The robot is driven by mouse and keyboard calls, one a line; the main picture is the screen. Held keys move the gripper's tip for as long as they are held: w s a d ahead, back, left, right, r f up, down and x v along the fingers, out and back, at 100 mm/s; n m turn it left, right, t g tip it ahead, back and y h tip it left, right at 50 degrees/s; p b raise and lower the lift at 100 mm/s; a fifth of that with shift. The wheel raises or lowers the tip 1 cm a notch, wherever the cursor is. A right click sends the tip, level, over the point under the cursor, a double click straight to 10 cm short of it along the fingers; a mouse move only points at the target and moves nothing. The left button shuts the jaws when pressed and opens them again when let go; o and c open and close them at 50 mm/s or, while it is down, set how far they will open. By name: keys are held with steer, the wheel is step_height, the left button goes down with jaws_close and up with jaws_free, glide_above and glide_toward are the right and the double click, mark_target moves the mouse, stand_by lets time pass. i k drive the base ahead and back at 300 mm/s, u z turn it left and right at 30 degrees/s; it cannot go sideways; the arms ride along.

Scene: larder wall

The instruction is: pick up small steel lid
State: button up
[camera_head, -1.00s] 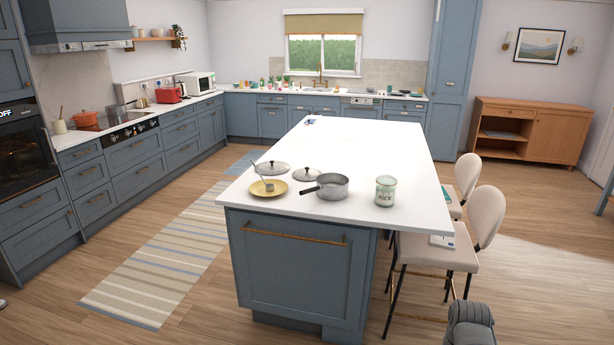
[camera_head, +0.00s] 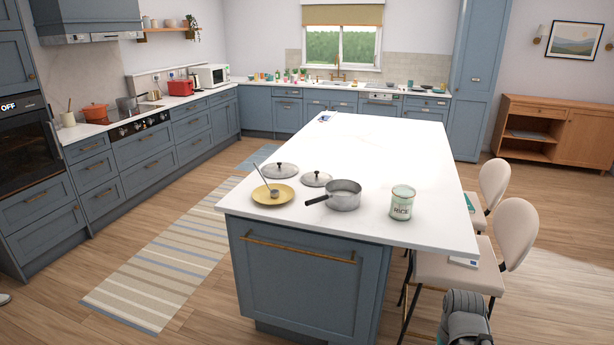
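The small steel lid (camera_head: 316,178) lies on the white top of the kitchen island (camera_head: 400,160), with a dark knob upward. A larger steel lid (camera_head: 280,170) lies just left of it. A steel saucepan (camera_head: 344,196) stands just in front and to the right of the small lid, its dark handle pointing left. A grey part of my arm shows at the bottom right, well away from the lid. My gripper's fingers are not in view.
A yellow plate (camera_head: 285,196) with a ladle (camera_head: 264,181) on it sits left of the pan. A rice tin (camera_head: 402,203) stands to the right. Pale chairs (camera_head: 513,232) line the island's right side. The far island top is mostly clear; a striped rug (camera_head: 170,260) lies on the left.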

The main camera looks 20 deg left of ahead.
mark_target(317, 178)
steer(key=u, duration=0.15)
steer(key=i, duration=0.8)
steer(key=u, duration=0.9)
steer(key=i, duration=1.1)
steer(key=u, duration=0.5)
steer(key=k, duration=0.95)
steer(key=u, duration=0.1)
steer(key=i, duration=0.65)
